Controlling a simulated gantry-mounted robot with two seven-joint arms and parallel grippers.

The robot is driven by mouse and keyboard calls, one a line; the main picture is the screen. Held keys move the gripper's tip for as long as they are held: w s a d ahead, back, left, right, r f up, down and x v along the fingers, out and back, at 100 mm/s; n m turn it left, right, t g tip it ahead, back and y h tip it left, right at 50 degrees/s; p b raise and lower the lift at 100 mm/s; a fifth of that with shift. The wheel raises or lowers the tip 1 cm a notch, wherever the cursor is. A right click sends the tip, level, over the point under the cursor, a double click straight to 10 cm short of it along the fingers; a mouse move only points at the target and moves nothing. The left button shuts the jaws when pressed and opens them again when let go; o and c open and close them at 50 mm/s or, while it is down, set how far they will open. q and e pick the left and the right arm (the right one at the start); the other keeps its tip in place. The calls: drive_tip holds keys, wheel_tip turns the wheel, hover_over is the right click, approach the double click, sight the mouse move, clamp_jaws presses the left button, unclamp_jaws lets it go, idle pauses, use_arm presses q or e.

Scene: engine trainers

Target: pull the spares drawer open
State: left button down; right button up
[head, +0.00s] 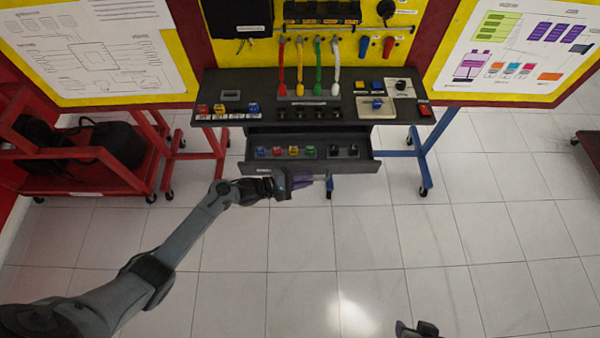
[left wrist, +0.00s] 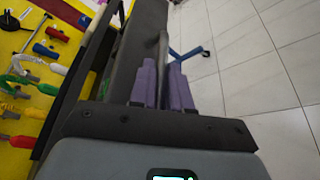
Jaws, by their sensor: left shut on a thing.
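The spares drawer (head: 355,167) is a dark grey drawer under the bench top. In the head view it stands pulled out, its inside showing a row of small coloured parts. My left gripper (head: 318,179) is at the middle of the drawer's front. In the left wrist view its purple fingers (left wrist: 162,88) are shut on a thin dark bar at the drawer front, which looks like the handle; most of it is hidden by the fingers. A dark piece that looks like my right gripper (head: 417,329) shows at the bottom edge of the head view, its fingers unclear.
The dark bench top (head: 262,88) carries coloured connectors, cables and switches. A red cart (head: 90,165) stands at the left. The bench's blue leg (head: 419,160) is right of the drawer. The tiled floor (head: 400,240) in front of the drawer is clear.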

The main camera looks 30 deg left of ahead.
use_arm(q)
drive_tip(key=c, duration=1.5)
unclamp_jaws()
drive_tip(key=shift+o, duration=0.3)
drive_tip(key=p+v, duration=0.2)
drive_tip(key=v, duration=0.9)
drive_tip(key=shift+d, duration=0.1)
